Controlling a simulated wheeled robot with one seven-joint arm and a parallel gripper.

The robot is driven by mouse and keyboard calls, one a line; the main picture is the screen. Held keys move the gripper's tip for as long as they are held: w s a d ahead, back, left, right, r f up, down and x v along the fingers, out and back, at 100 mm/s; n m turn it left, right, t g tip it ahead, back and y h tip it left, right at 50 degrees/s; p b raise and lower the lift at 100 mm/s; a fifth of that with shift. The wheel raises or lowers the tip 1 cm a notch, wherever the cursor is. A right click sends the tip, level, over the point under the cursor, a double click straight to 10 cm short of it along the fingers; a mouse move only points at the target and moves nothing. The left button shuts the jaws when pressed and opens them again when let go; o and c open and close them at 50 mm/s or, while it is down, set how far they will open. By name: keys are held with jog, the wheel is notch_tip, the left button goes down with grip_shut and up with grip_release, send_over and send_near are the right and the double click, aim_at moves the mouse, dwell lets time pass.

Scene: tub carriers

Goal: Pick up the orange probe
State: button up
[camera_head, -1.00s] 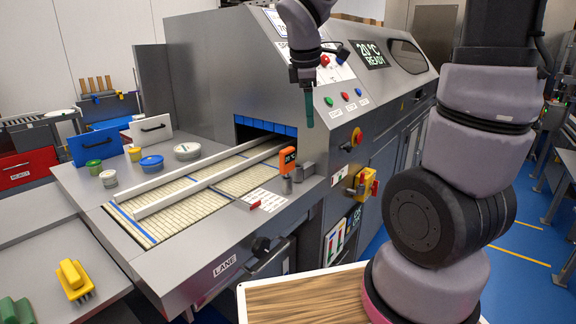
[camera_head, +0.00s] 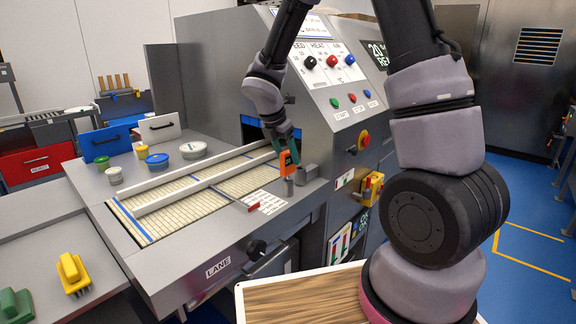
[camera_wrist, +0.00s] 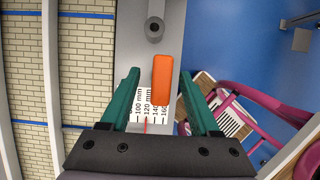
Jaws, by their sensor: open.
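The orange probe (camera_head: 286,163) stands upright on the grey ledge beside the lane, with a small display on its face. In the wrist view the orange probe (camera_wrist: 161,80) lies between the two green fingers, nearer the right one, with no clear contact. My gripper (camera_head: 287,146) is open and is right at the probe's upper part in the head view. In the wrist view my gripper (camera_wrist: 159,88) has its fingers spread wide apart. The probe's far side is partly hidden by the fingers in the head view.
A grey post (camera_wrist: 154,29) stands on the ledge close to the probe. A printed millimetre scale (camera_head: 266,202) with a red marker lies nearby. The tiled lane (camera_head: 165,223) with white rails runs alongside.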

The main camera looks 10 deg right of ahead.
aim_at(291, 163)
jog(key=x, duration=0.4)
grip_shut()
